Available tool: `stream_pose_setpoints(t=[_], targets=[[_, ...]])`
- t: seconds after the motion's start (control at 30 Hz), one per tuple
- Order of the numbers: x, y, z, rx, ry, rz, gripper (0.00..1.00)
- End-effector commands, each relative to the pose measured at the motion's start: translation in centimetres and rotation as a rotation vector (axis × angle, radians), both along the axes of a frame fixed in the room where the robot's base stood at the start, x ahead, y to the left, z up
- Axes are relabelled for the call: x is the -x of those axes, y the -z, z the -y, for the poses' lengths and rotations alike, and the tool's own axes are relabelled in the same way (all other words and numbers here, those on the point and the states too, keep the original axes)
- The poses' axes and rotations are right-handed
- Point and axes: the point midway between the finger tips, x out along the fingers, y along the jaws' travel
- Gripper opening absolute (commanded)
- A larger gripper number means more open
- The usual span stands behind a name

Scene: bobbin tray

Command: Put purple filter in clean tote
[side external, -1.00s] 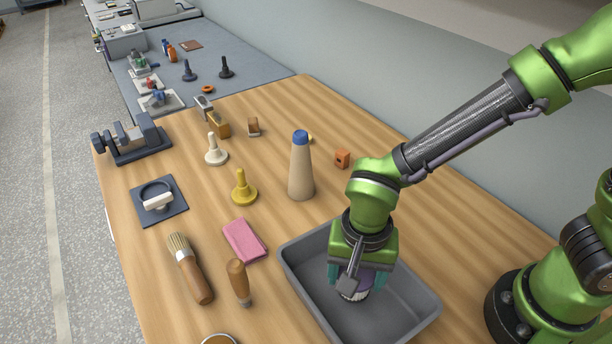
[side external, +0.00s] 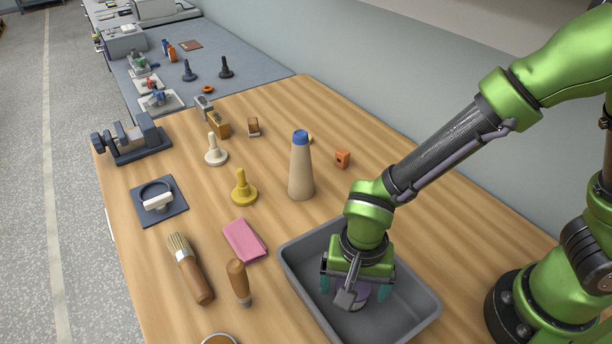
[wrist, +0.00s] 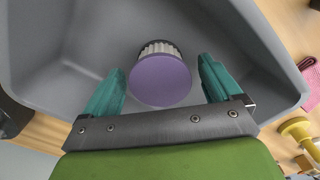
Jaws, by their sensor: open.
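The purple filter (wrist: 160,80) has a flat purple end and a pleated white body. It is inside the grey tote (wrist: 255,50), between my two teal fingers but with a gap on each side in the wrist view. My gripper (wrist: 160,88) is open over it. Whether the filter rests flat on the tote floor is hard to tell.
A pink cloth (side external: 244,240) and a wooden-handled tool (side external: 239,283) lie left of the tote. A brush (side external: 190,268) is farther left. A tall beige bottle with a blue cap (side external: 301,168) stands behind the tote. Bare table lies to the tote's right.

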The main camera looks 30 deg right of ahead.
Motion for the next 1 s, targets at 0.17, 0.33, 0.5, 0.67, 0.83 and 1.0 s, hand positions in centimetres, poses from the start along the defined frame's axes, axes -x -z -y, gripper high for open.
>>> stream_pose_setpoints(t=[0.17,0.33,0.5,0.67,0.83,1.0], targets=[[-0.1,-0.6,-0.1,-0.003,0.000,0.003,0.92],[-0.1,-3.4,-0.1,-0.006,-0.001,0.006,0.92],[-0.1,-7.2,-0.1,-0.006,0.000,0.006,0.92],[-0.1,-10.2,-0.1,-0.004,0.000,0.004,0.92],[0.0,-11.9,0.0,-0.002,0.000,0.002,0.92],[-1.1,-14.1,2.4,-0.061,-0.031,0.040,0.92]])
